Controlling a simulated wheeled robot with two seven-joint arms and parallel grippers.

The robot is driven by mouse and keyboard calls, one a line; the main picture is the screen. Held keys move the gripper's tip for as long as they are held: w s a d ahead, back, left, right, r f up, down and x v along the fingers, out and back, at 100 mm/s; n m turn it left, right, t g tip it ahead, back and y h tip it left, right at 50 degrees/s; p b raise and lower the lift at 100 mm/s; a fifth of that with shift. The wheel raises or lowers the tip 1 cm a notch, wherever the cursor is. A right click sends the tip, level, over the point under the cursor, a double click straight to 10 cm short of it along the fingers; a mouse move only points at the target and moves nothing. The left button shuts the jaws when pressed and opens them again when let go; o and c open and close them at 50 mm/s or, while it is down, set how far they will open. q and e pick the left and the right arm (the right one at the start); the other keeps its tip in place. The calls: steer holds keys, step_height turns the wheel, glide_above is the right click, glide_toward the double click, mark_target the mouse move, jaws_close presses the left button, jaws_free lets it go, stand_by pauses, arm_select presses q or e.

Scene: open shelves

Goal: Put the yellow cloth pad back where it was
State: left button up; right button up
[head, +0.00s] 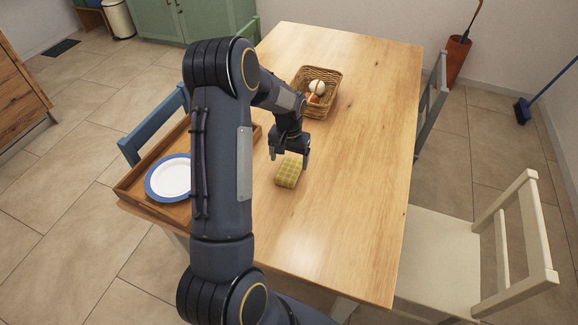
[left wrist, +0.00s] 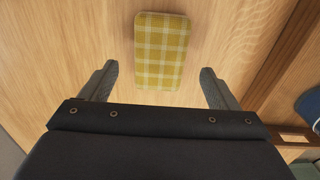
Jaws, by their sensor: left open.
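The yellow cloth pad (head: 289,173) lies flat on the wooden table (head: 350,215), with a checked pattern. It also shows in the left wrist view (left wrist: 161,51), beyond and between my fingertips. My left gripper (head: 290,156) is open and empty, just above the far end of the pad in the head view. In the left wrist view its two fingers (left wrist: 158,78) are spread wider than the pad and no contact shows. My right gripper is not in view.
A wicker basket (head: 331,106) with round items stands farther back. A wooden tray (head: 134,187) with a blue-rimmed plate (head: 168,178) is at the table's left edge, partly hidden by my arm. Chairs stand around. The table's right half is clear.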

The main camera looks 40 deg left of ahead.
arm_select(q)
step_height(320, 180, up, 7)
step_height(320, 180, up, 6)
steer(key=t, duration=0.1)
glide_above(289, 169)
steer(key=s+d, duration=0.3)
steer(key=s+d+r+t+h, duration=0.2)
steer(key=s+d+r, duration=0.4)
steer(key=s, duration=0.1)
steer(key=s+d+m+t+h, duration=0.1)
steer(key=s+d+m+t, duration=0.1)
steer(key=s+d, duration=0.8)
steer(key=s, duration=0.4)
steer(key=shift+d+r+t+h, duration=0.15)
steer(key=shift+t+h, duration=0.15)
steer(key=shift+h, duration=0.1)
